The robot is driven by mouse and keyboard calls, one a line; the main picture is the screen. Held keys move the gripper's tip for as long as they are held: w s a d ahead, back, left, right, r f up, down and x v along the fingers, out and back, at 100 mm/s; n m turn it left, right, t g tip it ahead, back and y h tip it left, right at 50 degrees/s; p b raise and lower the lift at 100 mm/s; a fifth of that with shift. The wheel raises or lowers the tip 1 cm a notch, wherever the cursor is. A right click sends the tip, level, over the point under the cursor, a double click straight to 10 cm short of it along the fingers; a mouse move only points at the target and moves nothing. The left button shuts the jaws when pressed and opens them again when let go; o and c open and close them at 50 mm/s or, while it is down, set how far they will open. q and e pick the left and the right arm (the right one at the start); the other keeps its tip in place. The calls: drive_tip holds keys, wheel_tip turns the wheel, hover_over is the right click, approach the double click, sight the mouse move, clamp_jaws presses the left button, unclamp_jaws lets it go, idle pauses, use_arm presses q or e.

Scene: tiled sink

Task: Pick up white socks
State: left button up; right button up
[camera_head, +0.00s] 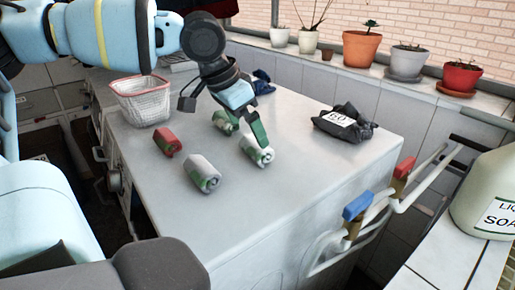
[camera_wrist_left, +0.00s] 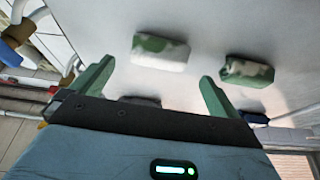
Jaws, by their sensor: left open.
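A whitish-grey rolled sock bundle (camera_head: 202,173) lies on the white worktop toward the front. A white-and-green bundle (camera_head: 257,155) lies behind it to the right. A green bundle (camera_head: 222,122) lies farther back, partly hidden by my gripper. My left gripper (camera_head: 246,129) is over the worktop, with a green finger in front of the white-and-green bundle. In the left wrist view, my gripper (camera_wrist_left: 157,72) is open with nothing held. A white-and-green bundle (camera_wrist_left: 160,53) shows beyond the gap between its fingers, and a green bundle (camera_wrist_left: 247,72) beyond the right finger. My right gripper is out of view.
A red bundle (camera_head: 167,141) and a red-rimmed wire basket (camera_head: 143,103) are at the left. A black bag (camera_head: 345,123) lies at the right, a dark blue item (camera_head: 262,83) behind. Handled items (camera_head: 357,207) hang by the right edge. The front worktop is clear.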

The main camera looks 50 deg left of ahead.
use_arm(q)
drive_tip(key=shift+b+x, duration=0.6)
drive_tip(key=shift+x, duration=2.8)
drive_tip(key=shift+w+d, duration=0.1)
drive_tip(key=shift+c, duration=0.4)
drive_tip(key=shift+r, duration=0.1)
drive_tip(key=c, duration=0.9)
drive_tip(key=shift+c, duration=0.2)
drive_tip(key=shift+r, duration=0.1)
wheel_tip(320, 180, up, 10)
drive_tip(key=shift+f+p, duration=0.1)
drive_tip(key=shift+p, duration=0.55)
